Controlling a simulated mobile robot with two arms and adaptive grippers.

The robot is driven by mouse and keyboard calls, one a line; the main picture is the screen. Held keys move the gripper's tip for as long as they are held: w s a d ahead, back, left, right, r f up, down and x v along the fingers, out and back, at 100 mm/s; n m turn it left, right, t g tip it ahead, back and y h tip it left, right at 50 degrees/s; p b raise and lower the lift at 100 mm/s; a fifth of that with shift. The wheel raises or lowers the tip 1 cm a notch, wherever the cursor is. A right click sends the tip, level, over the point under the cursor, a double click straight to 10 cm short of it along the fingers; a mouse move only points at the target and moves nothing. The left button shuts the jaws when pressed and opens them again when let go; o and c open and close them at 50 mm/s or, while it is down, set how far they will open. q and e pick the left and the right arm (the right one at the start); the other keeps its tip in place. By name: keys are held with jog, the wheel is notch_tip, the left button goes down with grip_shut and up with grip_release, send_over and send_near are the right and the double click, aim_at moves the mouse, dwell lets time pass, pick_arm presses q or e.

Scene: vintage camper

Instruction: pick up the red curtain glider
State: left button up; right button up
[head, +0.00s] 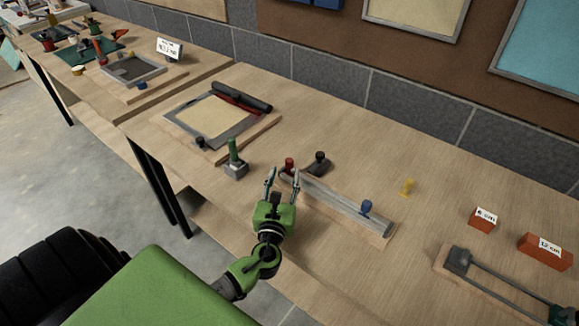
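The red curtain glider (289,164) is a small red knob at the left end of a pale metal rail (335,204) on a wooden board. Its lower part is hard to make out behind my gripper. My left gripper (283,173) has its two fingers spread, with nothing held between them. In the picture the red glider shows just beyond the fingertips, closer to the right one; I cannot tell whether they touch. My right gripper is not in view.
A blue glider (366,207) sits near the rail's right end. A yellow piece (407,187) stands behind the rail. A dark knobbed block (319,163) is right of the red glider. A green-handled tool (234,159) stands to the left. Two red labelled blocks (482,220) (545,252) lie right.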

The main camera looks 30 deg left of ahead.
aim_at(289, 166)
pick_arm(q)
jog(key=shift+w+a, duration=0.25)
jog(key=shift+w, duration=0.2)
jog(key=shift+w+a, duration=0.1)
jog(key=shift+w, duration=0.15)
jog(key=x, duration=0.1)
jog(key=p+x, duration=0.1)
jog(key=x, duration=0.2)
jog(key=shift+w+d, duration=0.15)
jog(key=shift+d, duration=0.15)
jog(key=shift+w+a+f, duration=0.2)
jog(key=shift+w, duration=0.25)
jog(key=shift+s, duration=0.1)
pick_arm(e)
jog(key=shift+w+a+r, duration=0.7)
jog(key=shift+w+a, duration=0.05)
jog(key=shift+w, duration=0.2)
pick_arm(q)
grip_shut()
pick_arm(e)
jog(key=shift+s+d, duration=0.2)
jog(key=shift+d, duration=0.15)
